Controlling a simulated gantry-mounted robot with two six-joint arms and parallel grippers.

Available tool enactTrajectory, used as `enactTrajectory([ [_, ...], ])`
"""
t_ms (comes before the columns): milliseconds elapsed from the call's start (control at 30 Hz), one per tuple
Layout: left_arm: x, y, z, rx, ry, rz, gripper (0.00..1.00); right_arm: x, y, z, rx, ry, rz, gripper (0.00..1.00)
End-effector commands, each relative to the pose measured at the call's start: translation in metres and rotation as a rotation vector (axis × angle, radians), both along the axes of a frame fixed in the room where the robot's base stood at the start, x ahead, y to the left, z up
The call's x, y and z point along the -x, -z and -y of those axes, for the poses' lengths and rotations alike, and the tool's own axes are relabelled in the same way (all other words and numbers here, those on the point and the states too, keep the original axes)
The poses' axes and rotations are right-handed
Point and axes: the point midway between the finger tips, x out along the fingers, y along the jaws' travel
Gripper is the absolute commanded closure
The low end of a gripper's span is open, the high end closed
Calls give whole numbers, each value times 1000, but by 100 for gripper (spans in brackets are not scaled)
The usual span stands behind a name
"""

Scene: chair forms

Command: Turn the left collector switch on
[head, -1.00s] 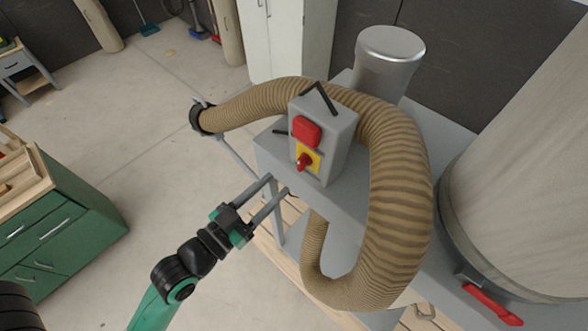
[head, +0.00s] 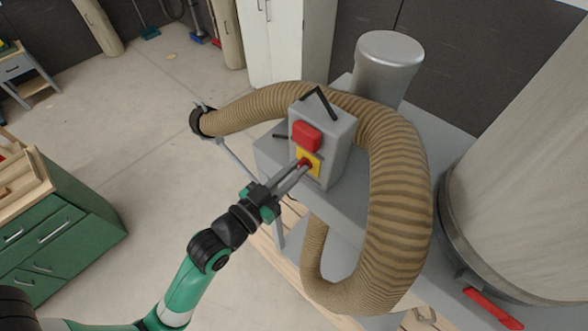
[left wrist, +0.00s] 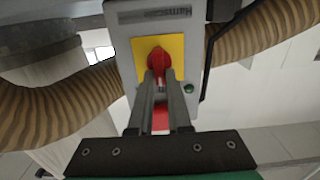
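The collector switch is a red knob (head: 304,163) on a yellow plate (head: 315,170), on the front of a grey control box (head: 338,137). The left wrist view shows the red knob (left wrist: 158,58) upright on its yellow plate (left wrist: 175,48). My left gripper (head: 303,167) is at the knob, its two fingers drawn close together. In the left wrist view the fingertips (left wrist: 160,76) lie on either side of the knob's handle and appear closed on it. The fingers hide part of the knob. My right gripper is not in view.
A red paddle (head: 307,135) sits just above the knob on the box. A ribbed tan hose (head: 400,200) curves around the box. A large drum (head: 520,190) stands at right, a green cabinet (head: 60,225) at left. The floor between is open.

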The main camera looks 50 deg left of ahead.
Motion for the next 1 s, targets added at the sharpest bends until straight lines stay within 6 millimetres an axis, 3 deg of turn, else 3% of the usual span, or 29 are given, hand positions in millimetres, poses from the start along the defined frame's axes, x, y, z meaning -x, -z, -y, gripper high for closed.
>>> enactTrajectory([
  [567,0,0,1,-56,0,-8,100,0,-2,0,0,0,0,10],
  [1000,0,0,5,-380,1,-51,100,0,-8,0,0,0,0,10],
])
